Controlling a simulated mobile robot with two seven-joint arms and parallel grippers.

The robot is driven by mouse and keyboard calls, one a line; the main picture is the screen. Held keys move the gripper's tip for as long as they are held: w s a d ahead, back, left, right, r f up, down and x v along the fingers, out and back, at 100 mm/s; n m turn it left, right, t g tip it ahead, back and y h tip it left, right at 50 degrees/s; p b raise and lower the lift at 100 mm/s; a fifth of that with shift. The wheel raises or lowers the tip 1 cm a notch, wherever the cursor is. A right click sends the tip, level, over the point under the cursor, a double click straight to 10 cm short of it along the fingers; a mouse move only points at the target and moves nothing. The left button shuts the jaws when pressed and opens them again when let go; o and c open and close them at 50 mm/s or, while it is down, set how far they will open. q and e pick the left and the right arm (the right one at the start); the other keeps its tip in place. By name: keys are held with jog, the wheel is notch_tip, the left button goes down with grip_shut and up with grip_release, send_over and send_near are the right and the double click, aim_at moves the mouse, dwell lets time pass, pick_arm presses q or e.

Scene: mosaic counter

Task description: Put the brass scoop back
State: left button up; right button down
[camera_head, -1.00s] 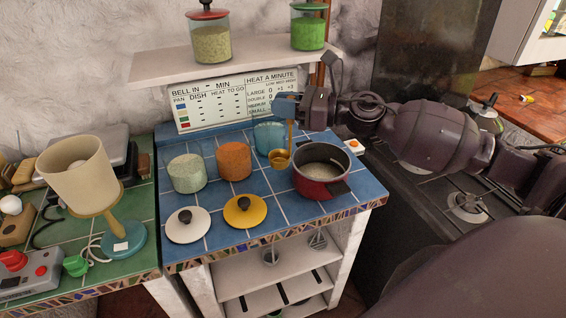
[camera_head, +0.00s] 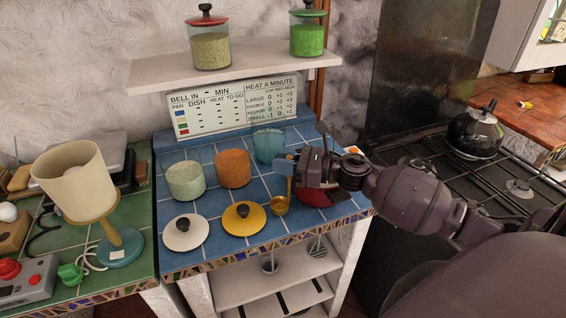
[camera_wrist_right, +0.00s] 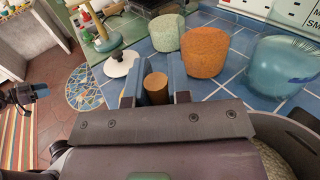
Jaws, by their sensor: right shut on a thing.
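My right gripper (camera_head: 287,168) is shut on the upright handle of the brass scoop (camera_head: 280,207). The scoop hangs bowl down above the blue tiled counter (camera_head: 214,207), just right of the yellow lid. In the right wrist view the handle's round end (camera_wrist_right: 156,88) shows between the two blue fingers. The red pot (camera_head: 313,196) is mostly hidden behind my right gripper. A blue glass jar (camera_head: 268,146) stands open at the back. My left gripper seems to show small at the left edge of the right wrist view (camera_wrist_right: 36,92); its jaws are unclear.
An orange-filled jar (camera_head: 233,169) and a pale green-filled jar (camera_head: 186,181) stand left of the scoop. A yellow lid (camera_head: 243,219) and a white lid (camera_head: 186,233) lie in front. A lamp (camera_head: 119,240) stands at left. A shelf (camera_head: 240,73) overhangs the back.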

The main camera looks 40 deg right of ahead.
jog(key=shift+f, duration=0.1)
jog(key=c, duration=1.1)
grip_release()
jog(key=shift+o, duration=0.2)
jog(key=b+v, duration=0.2)
jog(key=v, duration=0.9)
jog(key=shift+s+d, duration=0.3)
jog(key=shift+d, duration=0.1)
